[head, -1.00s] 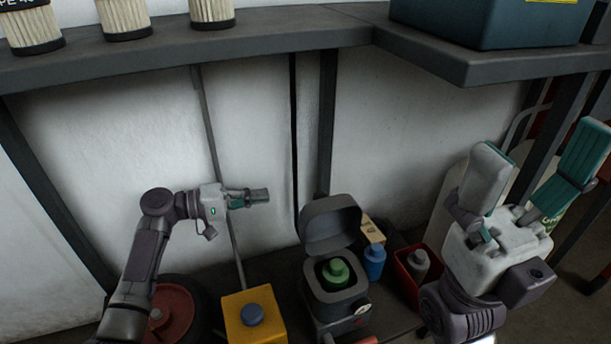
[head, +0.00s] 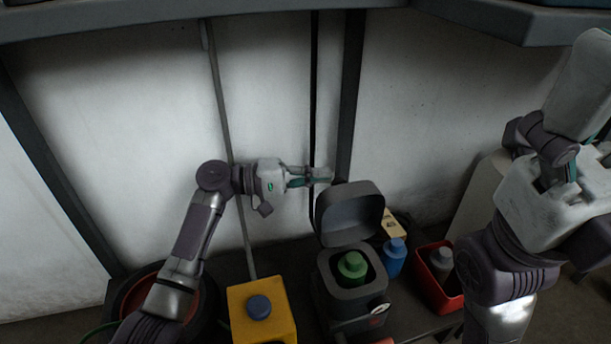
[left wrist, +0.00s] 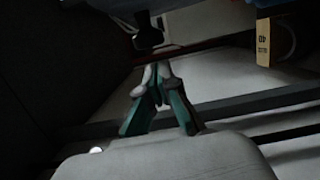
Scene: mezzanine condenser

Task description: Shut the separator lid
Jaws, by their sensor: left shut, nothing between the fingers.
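The separator (head: 349,298) is a dark grey box with a green-capped thing (head: 351,266) inside. Its lid (head: 349,214) stands open, raised at the rear. My left gripper (head: 328,174) is shut and empty, just above the lid's upper left edge; I cannot tell whether it touches. Its closed fingers (left wrist: 158,75) also show in the left wrist view, where the lid is hard to make out. My right gripper (head: 590,90) is at the right edge, away from the separator and partly cut off, so its opening cannot be judged.
A yellow box (head: 262,312) with a blue cap stands left of the separator. A blue bottle (head: 395,257), a cream labelled box (head: 393,224) and a red bin (head: 437,279) stand to its right. A grey shelf (head: 150,20) hangs overhead.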

